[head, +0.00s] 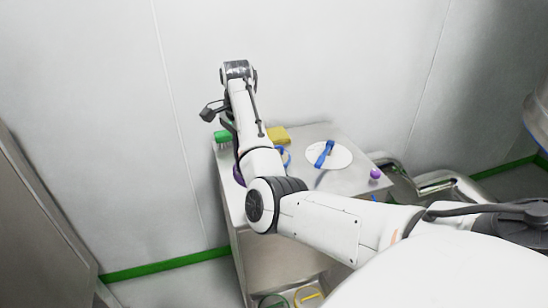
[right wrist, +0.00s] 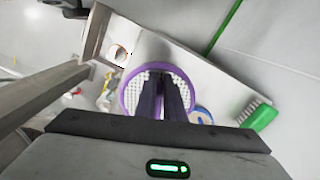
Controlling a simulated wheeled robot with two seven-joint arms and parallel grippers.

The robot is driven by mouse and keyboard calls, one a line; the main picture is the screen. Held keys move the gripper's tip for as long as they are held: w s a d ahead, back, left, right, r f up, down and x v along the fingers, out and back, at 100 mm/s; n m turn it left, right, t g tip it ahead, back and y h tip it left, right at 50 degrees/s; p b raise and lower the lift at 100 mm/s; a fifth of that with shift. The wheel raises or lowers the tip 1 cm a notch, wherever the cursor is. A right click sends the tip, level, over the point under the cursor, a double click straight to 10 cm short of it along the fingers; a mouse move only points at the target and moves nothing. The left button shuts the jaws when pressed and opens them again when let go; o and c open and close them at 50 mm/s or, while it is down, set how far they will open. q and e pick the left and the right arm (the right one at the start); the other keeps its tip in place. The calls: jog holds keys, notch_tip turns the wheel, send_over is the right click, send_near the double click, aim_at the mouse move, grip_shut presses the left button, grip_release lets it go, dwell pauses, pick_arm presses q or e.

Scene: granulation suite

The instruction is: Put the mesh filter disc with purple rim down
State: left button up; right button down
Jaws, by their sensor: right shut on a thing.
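The mesh filter disc with purple rim (right wrist: 130,92) shows in the right wrist view as a round white mesh inside a purple ring. My right gripper (right wrist: 163,96) is shut on it, and the dark fingers cover its middle. In the head view only a bit of purple, likely the disc's rim (head: 238,176), shows beside my right forearm over the left part of the steel table (head: 345,182). The forearm hides the rest of the disc and most of the gripper. I cannot tell whether the disc touches the tabletop. My left gripper is not in view.
A green brush (head: 222,138), a yellow sponge (head: 279,134) and a blue ring (head: 286,156) stand near the disc. A white plate (head: 339,157) with a blue item lies to the right, with a purple knob (head: 375,174) beyond. A wall stands behind the table.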

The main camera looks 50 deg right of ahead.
jog(key=f, duration=0.3)
jog(key=shift+a+f, duration=0.2)
jog(key=shift+f, duration=0.1)
jog(key=shift+d+f, duration=0.15)
jog(key=shift+f, duration=2.7)
jog(key=shift+f, duration=0.1)
jog(key=c, duration=1.8)
grip_release()
jog(key=shift+c, duration=0.2)
notch_tip(320, 180, up, 10)
jog(key=shift+w+f, duration=0.1)
jog(key=shift+w, duration=0.05)
jog(key=shift+r, duration=1.2)
jog(key=shift+d, duration=0.1)
